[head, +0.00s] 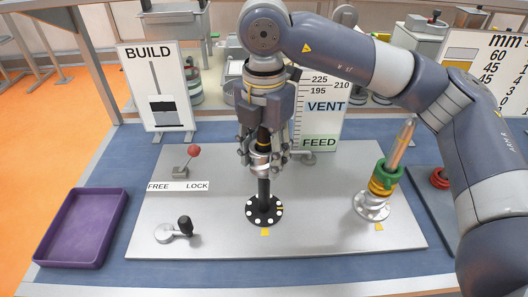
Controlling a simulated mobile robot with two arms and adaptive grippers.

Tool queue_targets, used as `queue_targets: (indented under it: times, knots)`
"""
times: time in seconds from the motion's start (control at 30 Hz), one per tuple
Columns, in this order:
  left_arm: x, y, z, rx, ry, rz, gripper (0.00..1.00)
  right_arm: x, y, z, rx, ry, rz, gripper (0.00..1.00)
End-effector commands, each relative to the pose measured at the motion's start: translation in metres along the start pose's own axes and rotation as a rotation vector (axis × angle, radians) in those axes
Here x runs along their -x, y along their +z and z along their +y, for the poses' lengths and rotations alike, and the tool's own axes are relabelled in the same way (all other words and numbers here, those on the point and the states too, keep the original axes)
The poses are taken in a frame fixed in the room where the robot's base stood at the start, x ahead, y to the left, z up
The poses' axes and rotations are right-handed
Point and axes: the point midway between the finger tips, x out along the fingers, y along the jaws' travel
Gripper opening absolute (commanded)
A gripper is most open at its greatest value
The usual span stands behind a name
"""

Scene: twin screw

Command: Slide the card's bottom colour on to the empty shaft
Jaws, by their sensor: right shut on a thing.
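A dark upright shaft (264,188) rises from a black round flange (264,211) with pale bolts. My right gripper (261,158) points down directly over this shaft. It is shut on a piece mostly hidden between its fingers, with its colour unclear; whether the piece is around the shaft cannot be told. A second, copper-coloured shaft (403,140) leans right on a silver flange (371,206) and carries green (388,172) and yellow rings (379,188). My left gripper is not in view.
A purple tray (81,228) lies empty at the left. A red-knobbed lever (192,152) and a black-knobbed crank (184,225) stand on the grey plate (320,225). Red rings (439,178) sit at the right near my arm. A VENT/FEED scale board (322,110) stands behind.

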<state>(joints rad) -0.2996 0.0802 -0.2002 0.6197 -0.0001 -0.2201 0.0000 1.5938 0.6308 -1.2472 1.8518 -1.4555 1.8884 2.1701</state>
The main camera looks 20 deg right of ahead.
Motion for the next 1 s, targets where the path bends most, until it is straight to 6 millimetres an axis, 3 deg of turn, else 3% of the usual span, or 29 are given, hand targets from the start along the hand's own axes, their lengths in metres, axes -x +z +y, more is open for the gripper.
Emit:
queue_targets:
  times: [0.17, 0.2, 0.27, 0.67, 0.83, 1.0]
  knots:
    - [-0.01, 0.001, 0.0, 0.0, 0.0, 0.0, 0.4, -0.011, 0.0, 0.0, 0.0, 0.002, 0.0, 0.08]
    - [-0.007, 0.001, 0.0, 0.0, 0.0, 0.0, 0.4, -0.007, 0.0, 0.0, 0.0, 0.002, 0.0, 0.52]
    - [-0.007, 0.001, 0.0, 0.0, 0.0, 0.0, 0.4, -0.007, 0.0, 0.0, 0.0, 0.001, 0.0, 0.65]
    - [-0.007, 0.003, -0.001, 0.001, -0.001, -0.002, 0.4, -0.005, 0.0, 0.0, 0.0, 0.0, -0.001, 0.66]
    - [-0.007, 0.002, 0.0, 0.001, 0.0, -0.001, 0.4, 0.017, 0.0, 0.001, 0.0, 0.004, -0.001, 0.66]
    - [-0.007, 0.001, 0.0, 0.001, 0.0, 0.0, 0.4, 0.056, 0.0, 0.001, -0.001, 0.005, -0.002, 0.66]
